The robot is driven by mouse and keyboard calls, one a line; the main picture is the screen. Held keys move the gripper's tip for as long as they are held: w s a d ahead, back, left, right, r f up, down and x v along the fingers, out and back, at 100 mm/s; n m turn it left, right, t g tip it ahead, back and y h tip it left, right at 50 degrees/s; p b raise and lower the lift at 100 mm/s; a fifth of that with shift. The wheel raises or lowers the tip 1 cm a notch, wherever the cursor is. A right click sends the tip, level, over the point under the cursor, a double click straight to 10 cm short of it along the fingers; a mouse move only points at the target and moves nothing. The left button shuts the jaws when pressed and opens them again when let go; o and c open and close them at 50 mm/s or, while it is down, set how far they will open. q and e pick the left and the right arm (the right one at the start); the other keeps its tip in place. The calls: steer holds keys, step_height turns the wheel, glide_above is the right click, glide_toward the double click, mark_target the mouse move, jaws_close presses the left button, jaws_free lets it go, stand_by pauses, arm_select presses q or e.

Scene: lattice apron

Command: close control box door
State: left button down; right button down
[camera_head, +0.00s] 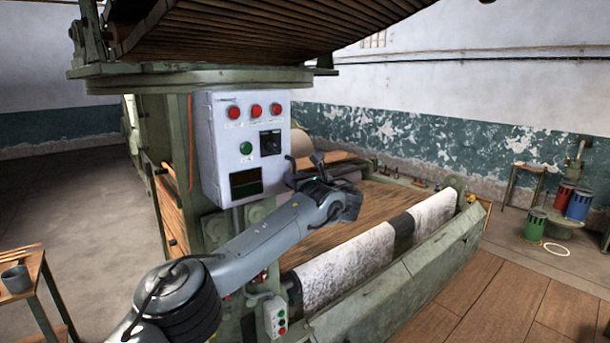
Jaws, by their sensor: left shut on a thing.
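The control box (211,160) is a pale grey metal case fixed to the green machine. Its front door (270,106) carries red lamps, a green button, a black rotary switch and a dark display window. The door looks about flush with the case, but any gap at its right edge cannot be made out. My left gripper (297,170) is at the door's lower right edge, shut on it; the contact itself is partly hidden by the dark fingers and wrist. My right gripper is not in view.
A roller with white cloth (345,270) and the machine's green front beam (400,290) lie right of my arm. A slatted wooden apron (250,25) hangs above the box. A small table with a mug (16,279) stands at left. Coloured cans (578,205) stand far right.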

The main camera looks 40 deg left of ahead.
arm_select(q)
steer(key=shift+a+f, duration=0.3)
steer(key=c, duration=1.4)
jaws_free()
steer(key=shift+c, duration=0.2)
steer(key=shift+o, duration=0.7)
steer(key=shift+w+a+r, duration=0.1)
steer(key=shift+w, duration=0.05)
steer(key=shift+r, duration=0.1)
steer(key=b+v, duration=0.4)
steer(key=v, duration=0.7)
steer(key=shift+b, duration=0.3)
